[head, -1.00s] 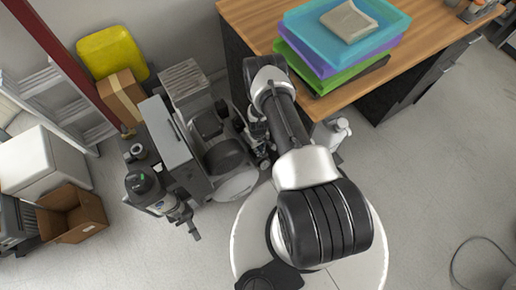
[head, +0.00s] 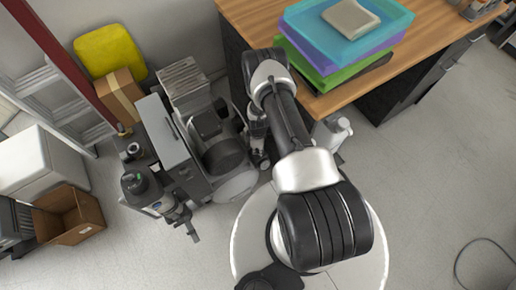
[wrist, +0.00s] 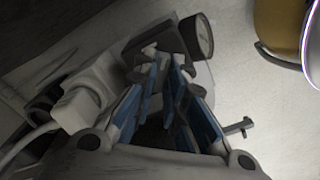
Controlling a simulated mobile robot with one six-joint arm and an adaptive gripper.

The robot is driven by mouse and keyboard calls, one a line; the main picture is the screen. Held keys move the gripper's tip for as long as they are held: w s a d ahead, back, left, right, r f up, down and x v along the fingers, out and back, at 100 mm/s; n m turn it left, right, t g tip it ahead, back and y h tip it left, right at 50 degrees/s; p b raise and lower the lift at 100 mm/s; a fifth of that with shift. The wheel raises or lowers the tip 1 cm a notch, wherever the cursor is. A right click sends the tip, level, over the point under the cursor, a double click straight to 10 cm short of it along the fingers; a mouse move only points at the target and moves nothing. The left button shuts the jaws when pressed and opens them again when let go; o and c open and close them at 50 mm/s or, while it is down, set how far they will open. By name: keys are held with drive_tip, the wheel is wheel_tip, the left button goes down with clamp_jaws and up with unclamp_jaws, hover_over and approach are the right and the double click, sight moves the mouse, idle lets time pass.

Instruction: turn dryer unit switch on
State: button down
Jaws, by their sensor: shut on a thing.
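The dryer and compressor unit (head: 170,135), grey and black, stands on the floor left of my arm in the head view. My gripper (wrist: 163,66) has blue-padded fingers that converge on a dark boxy part (wrist: 150,42) beside a round gauge (wrist: 197,38) in the wrist view. It is shut on this part, which I take to be the switch. The fingers cover much of it, so its on or off position cannot be told.
A yellow container (head: 110,50), a cardboard box (head: 120,98) and a ladder (head: 50,75) are at the left. The floor at the right is mostly clear, with a cable.

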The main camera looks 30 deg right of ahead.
drive_tip(key=n, duration=0.4)
drive_tip(key=shift+n, duration=2)
drive_tip(key=c, duration=1.6)
unclamp_jaws()
drive_tip(key=shift+c, duration=0.2)
wheel_tip(320, 180, up, 12)
